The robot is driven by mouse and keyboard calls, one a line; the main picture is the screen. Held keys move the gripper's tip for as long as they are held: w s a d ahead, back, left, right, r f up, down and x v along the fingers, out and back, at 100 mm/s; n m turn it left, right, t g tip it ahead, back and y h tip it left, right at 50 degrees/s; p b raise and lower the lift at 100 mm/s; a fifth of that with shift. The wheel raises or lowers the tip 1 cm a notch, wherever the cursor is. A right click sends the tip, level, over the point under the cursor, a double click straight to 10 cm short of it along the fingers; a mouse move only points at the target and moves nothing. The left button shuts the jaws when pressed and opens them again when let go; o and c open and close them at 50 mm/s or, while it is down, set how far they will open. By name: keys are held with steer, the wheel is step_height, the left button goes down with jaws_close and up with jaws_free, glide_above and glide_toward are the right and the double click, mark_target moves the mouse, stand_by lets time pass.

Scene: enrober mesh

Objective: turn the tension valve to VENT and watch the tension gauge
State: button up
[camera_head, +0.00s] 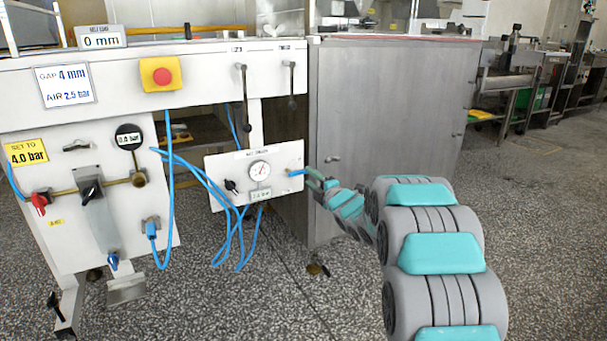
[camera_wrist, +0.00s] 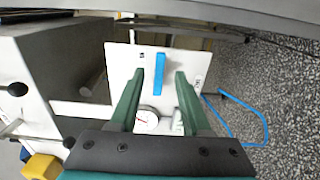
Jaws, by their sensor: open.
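The tension panel (camera_head: 220,165) is a white plate with a round tension gauge (camera_head: 260,170), a small readout below it and a black lever (camera_head: 231,187). The gauge also shows in the wrist view (camera_wrist: 146,120); its needle is too small to read. The blue valve handle (camera_head: 297,172) is at the panel's right edge. In the wrist view the handle (camera_wrist: 159,80) is a long upright bar between my fingers. My gripper (camera_wrist: 160,82) is open, one finger on each side of it with visible gaps; it also shows in the head view (camera_head: 316,179). The handle's labels are illegible.
Blue hoses (camera_head: 245,240) hang below and left of the panel. A grey metal cabinet (camera_head: 400,120) stands behind my arm. A left panel holds a red knob (camera_head: 39,203) and a black gauge (camera_head: 129,137). A red stop button (camera_head: 162,75) is above. Floor at right is open.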

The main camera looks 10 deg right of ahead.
mark_target(304, 173)
steer(key=shift+x, duration=2.7)
steer(key=shift+c, duration=0.2)
jaws_close()
